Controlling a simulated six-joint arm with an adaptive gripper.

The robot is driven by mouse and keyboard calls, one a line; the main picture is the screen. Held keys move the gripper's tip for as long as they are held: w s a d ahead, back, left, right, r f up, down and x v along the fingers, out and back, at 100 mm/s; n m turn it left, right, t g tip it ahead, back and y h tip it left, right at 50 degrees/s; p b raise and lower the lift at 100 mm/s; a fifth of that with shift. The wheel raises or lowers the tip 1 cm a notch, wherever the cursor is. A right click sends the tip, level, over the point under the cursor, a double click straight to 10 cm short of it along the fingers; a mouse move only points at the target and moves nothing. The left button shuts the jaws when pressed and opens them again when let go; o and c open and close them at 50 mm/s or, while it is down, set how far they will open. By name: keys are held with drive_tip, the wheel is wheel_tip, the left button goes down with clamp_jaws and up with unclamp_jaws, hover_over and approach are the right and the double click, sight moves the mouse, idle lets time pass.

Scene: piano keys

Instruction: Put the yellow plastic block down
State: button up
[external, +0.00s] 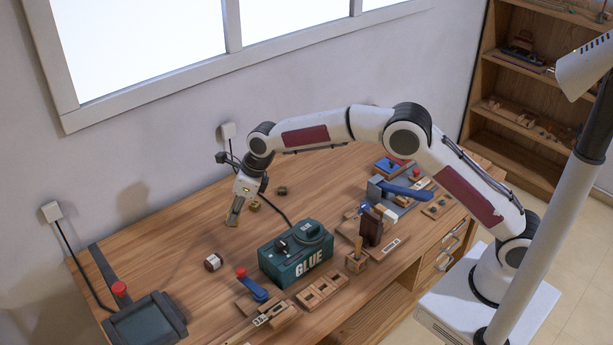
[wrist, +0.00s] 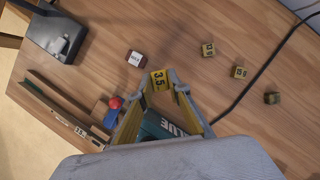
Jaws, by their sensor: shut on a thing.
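My gripper (wrist: 161,82) is shut on a small yellow block (wrist: 160,80) with dark digits on its face, held between the two fingertips. In the external view my gripper (external: 234,218) points down over the left middle of the wooden table. The held block cannot be made out there. How far the block is above the table is hard to tell.
Small yellowish blocks (wrist: 208,49) (wrist: 239,72) and a darker one (wrist: 272,98) lie on the table (external: 165,235) near a black cable. A red and white block (external: 212,262) lies nearby. A teal glue box (external: 290,262) stands to the right. Bare wood lies left of my gripper.

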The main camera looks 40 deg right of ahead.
sight(236, 226)
drive_tip(key=shift+f, duration=0.2)
drive_tip(key=shift+f, duration=2.45)
drive_tip(key=shift+f, duration=2.5)
drive_tip(key=shift+f, duration=0.1)
drive_tip(key=o, duration=0.9)
drive_tip(key=shift+v, duration=6.1)
